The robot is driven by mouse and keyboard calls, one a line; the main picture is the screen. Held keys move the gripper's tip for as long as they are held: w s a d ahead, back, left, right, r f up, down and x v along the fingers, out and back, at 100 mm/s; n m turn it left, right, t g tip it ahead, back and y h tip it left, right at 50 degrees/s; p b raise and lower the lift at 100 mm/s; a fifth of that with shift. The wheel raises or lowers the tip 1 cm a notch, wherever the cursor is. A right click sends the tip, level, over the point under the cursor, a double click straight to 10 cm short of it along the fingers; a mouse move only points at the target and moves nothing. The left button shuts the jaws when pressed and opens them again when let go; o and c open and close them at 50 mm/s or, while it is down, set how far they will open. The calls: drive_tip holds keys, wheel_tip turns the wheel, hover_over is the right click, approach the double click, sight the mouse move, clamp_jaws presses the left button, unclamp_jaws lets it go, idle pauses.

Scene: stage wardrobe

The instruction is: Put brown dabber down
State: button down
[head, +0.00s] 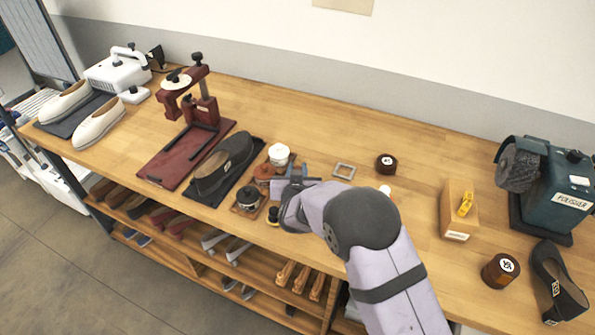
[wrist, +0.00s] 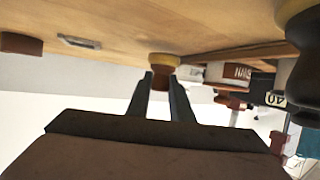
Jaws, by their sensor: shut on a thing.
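My gripper (wrist: 160,82) is shut on the brown dabber (wrist: 163,66), whose brown body and yellow band show between the fingertips in the wrist view. Its pad end is at or close to the wooden bench top; I cannot tell whether it touches. In the head view my gripper (head: 296,173) is just right of the jar tray (head: 263,204), and the brown dabber is hidden there. A black dabber with a yellow base (head: 272,216) stands nearer the front edge; it looms at the right of the wrist view (wrist: 304,80).
A metal frame (head: 344,170) and brown tin (head: 386,163) lie to the right. The bench behind is clear.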

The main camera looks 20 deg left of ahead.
drive_tip(key=shift+f, duration=0.5)
drive_tip(key=shift+f, duration=0.2)
drive_tip(key=c, duration=1.6)
unclamp_jaws()
drive_tip(key=shift+o, duration=0.2)
drive_tip(key=shift+r, duration=0.25)
drive_tip(key=b+v, duration=0.2)
drive_tip(key=v, duration=1)
drive_tip(key=shift+d+f, duration=0.1)
